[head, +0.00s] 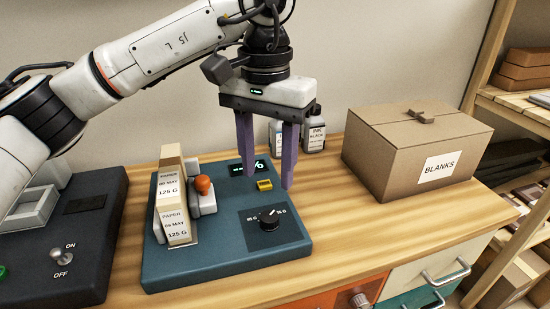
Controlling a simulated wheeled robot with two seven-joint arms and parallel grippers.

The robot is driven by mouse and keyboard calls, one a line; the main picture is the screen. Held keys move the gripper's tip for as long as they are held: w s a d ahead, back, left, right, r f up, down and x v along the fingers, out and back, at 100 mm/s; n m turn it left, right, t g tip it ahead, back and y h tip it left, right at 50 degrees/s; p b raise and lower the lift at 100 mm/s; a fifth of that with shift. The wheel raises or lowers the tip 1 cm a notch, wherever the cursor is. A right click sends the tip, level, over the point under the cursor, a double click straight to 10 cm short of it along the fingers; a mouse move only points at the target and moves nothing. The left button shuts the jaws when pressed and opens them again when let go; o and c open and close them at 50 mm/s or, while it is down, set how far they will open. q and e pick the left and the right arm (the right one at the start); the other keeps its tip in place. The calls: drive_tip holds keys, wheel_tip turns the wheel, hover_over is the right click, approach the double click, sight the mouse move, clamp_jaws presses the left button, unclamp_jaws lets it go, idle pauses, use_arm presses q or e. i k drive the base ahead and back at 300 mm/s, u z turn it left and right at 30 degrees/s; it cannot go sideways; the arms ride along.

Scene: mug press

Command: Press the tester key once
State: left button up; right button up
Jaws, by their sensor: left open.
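The tester (210,265) is a dark teal unit on the wooden bench, with a small display (240,168) and a black dial (268,219). A small yellow key (264,184) sits on its top, near the display. My left gripper (268,168) points down over the back right of the tester. Its two purple fingers are open and apart with nothing between them. In the picture the yellow key shows between and just below the fingertips; whether a finger touches the tester is not clear. The display is partly hidden by a finger. My right gripper is not in view.
Paper packs (172,200) stand on the tester's left side, beside an orange knob (204,185). Ink bottles (314,134) stand behind the gripper. A cardboard box marked BLANKS (385,150) is at right. A dark unit with an on/off switch (58,255) is at left.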

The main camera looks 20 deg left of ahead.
sight(266, 184)
drive_tip(key=k, duration=1)
